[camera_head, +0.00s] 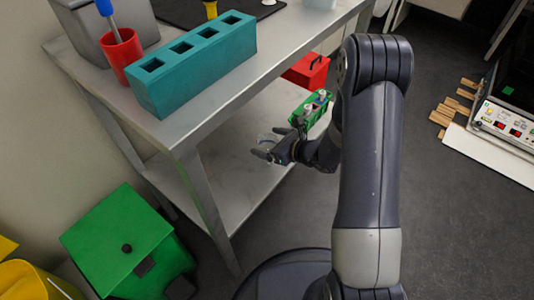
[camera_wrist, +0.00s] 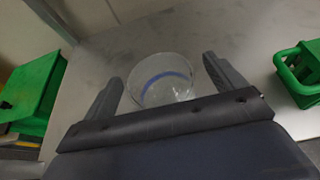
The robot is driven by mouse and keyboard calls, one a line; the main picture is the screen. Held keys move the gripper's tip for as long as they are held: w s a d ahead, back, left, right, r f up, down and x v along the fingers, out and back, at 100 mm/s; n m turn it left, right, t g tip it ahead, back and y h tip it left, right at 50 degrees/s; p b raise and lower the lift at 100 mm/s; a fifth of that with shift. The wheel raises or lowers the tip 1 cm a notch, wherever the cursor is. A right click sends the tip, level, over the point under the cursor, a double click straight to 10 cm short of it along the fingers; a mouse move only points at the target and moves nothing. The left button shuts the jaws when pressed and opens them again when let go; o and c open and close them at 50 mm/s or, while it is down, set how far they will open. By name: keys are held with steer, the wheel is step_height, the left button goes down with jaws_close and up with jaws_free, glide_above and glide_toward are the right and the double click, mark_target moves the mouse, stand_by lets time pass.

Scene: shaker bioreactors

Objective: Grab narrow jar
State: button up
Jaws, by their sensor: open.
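The narrow jar (camera_wrist: 162,80) is a clear glass vessel with a blue band. In the wrist view it stands on the grey lower shelf, between the two fingers of my gripper (camera_wrist: 163,80). The fingers are apart, with one on each side of the jar, and visible gaps remain between them and the glass. The jar's lower part is hidden behind the gripper body. In the head view my gripper (camera_head: 264,147) reaches over the lower shelf, and the jar's clear rim (camera_head: 268,139) shows faintly at the fingers.
A green rack (camera_head: 310,108) stands on the lower shelf beside my wrist, with a red box (camera_head: 307,71) behind it. The tabletop (camera_head: 235,92) above holds a teal block with square holes (camera_head: 195,62) and a red cup (camera_head: 121,57). A green bin (camera_head: 118,240) stands at lower left.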

steer(key=shift+x, duration=1.4)
steer(key=shift+c, duration=0.4)
steer(key=c, duration=1.3)
